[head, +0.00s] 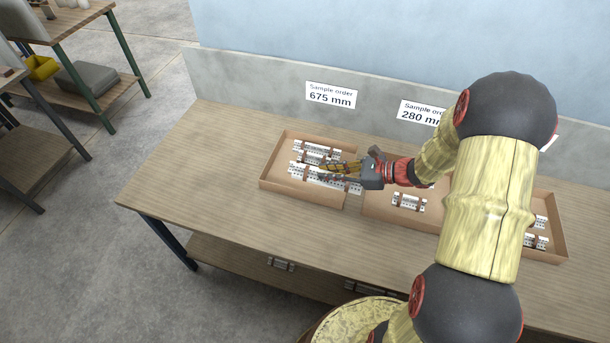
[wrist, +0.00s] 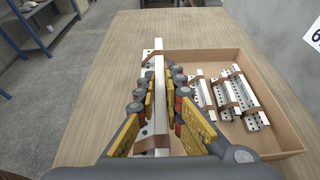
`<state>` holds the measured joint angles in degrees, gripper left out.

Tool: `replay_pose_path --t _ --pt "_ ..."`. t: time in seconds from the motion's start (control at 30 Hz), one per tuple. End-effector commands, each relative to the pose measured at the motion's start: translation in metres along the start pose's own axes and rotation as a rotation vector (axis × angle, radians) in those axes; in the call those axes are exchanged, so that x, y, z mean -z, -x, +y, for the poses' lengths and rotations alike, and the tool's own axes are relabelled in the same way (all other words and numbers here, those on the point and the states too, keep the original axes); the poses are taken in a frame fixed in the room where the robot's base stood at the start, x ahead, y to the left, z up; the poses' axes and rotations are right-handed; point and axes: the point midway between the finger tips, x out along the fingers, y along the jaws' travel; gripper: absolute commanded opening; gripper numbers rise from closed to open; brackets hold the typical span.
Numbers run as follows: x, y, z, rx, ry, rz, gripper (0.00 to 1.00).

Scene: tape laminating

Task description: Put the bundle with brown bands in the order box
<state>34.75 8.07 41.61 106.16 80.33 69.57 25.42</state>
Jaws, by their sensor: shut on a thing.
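My gripper (head: 324,169) is shut on a long bundle of white perforated strips, with brown bands visible in the wrist view (wrist: 158,70). The bundle is held by its middle, at the front side of the left cardboard box (head: 300,198). In the wrist view the bundle runs along the left wall of this box (wrist: 205,53); I cannot tell whether it touches the wall. Several shorter brown-banded white bundles (wrist: 226,96) lie inside the box. The sign "Sample order 675 mm" (head: 330,95) stands behind it. The fingers hide part of the held bundle.
A middle box (head: 384,213) holds a banded bundle (head: 409,203), and a right box (head: 562,225) holds others; my arm partly hides both. A "280 mm" sign (head: 420,113) stands behind. Bundles (head: 281,264) lie on the lower shelf. The tabletop left of the boxes is clear.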

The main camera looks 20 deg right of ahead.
Motion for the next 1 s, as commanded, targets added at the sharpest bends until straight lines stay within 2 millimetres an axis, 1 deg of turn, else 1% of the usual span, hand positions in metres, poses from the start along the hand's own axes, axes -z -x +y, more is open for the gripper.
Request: replay_pose_path --t 0.03,0.23,0.3,0.4,0.5,0.77,0.9,1.0 --pt "0.004 -0.014 -0.004 -0.005 0.002 -0.001 0.0" --pt "0.007 -0.058 -0.026 -0.004 0.002 -0.001 0.0" --pt "0.018 -0.071 -0.031 -0.003 -0.001 -0.001 0.0" --pt "0.028 -0.087 -0.038 -0.001 0.0 -0.001 0.0" --pt "0.034 -0.098 -0.042 -0.001 0.001 -0.001 0.0" --pt "0.042 -0.111 -0.048 0.0 0.001 -0.001 0.0" --pt "0.061 -0.122 -0.049 0.0 -0.001 -0.001 0.0" --pt "0.071 -0.126 -0.049 0.001 0.0 -0.001 0.0"
